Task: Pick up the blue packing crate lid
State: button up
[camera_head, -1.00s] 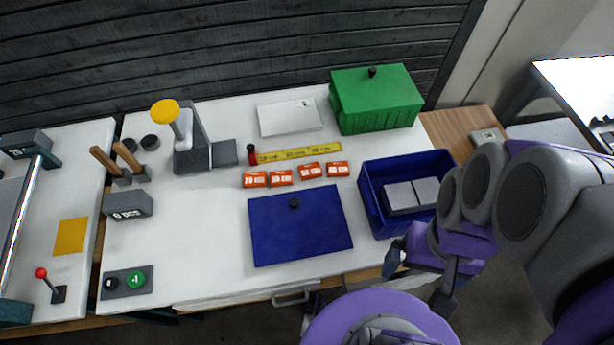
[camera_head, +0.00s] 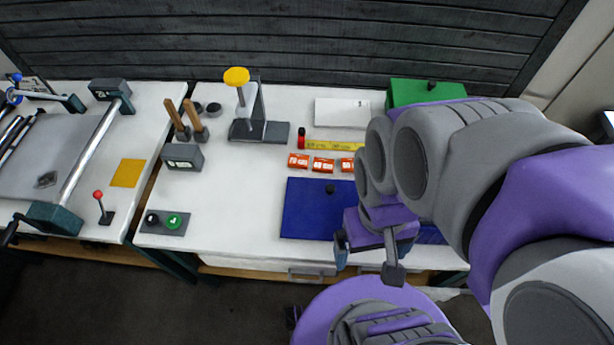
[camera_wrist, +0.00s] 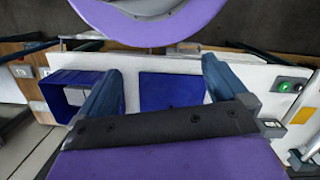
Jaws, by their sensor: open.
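The blue packing crate lid (camera_head: 308,208) lies flat on the white table. It is a dark blue rectangle with a small black knob (camera_head: 330,189) near its far edge. My arm covers its right part in the head view. My gripper (camera_head: 368,262) is open and empty, near the lid's front right corner. In the wrist view the lid (camera_wrist: 172,91) shows in the gap between the two spread fingers of my gripper (camera_wrist: 163,85), which look apart from it. The blue crate (camera_wrist: 62,92) stands beside the lid, mostly hidden behind my arm in the head view.
Orange boxes (camera_head: 323,165) and a yellow strip (camera_head: 330,146) lie behind the lid. A green box (camera_head: 410,92) stands at the back right, a grey press with a yellow knob (camera_head: 237,78) at the back.

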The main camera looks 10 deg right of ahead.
aim_at(313, 209)
jog(key=k+j, duration=0.1)
jog(key=j, duration=1.45)
